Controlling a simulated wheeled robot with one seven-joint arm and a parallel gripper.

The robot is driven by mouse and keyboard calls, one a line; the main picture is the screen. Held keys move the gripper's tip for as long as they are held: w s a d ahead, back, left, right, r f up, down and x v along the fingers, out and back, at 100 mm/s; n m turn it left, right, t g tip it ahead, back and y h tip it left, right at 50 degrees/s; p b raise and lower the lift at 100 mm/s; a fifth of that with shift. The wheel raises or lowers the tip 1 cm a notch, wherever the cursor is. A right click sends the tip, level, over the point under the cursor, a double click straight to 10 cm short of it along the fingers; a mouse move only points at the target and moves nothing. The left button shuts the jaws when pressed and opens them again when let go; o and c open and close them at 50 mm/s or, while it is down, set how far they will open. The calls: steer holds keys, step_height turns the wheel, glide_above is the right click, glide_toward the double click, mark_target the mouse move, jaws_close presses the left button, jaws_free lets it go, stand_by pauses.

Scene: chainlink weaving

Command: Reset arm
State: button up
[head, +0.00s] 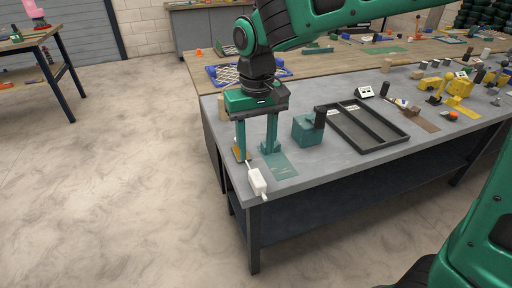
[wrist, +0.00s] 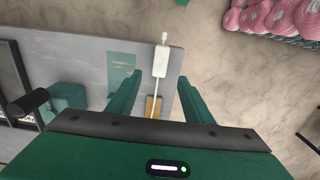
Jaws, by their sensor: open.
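My gripper (head: 256,152) is open and points down over the near left corner of the grey table (head: 330,171). Its two green fingers also show in the wrist view (wrist: 158,92), spread apart with nothing clamped between them. A white tool-like piece (head: 257,181) with a thin rod lies at the table's edge; in the wrist view (wrist: 161,58) it is just beyond the fingertips. The rod runs back to a small orange-brown block (wrist: 154,106), seen between the fingers. I cannot tell whether the fingers touch anything.
A teal mat (head: 281,167) lies beside the gripper. A teal block (head: 307,131) with a black cylinder and a dark divided tray (head: 396,139) stand to the right. Yellow fixtures (head: 433,85) sit farther right. Open floor (head: 110,180) lies to the left.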

steer(key=shift+d, duration=0.1)
steer(key=s+d+m, duration=0.3)
steer(key=d, duration=0.9)
steer(key=s+d+m, duration=0.2)
steer(key=d, duration=1)
steer(key=s+d+f+m, duration=0.3)
steer(key=s+d, duration=0.8)
steer(key=s, duration=0.5)
steer(key=shift+d+m, duration=0.4)
steer(key=shift+m, duration=0.4)
steer(key=shift+w+f, duration=0.25)
steer(key=shift+w, duration=0.4)
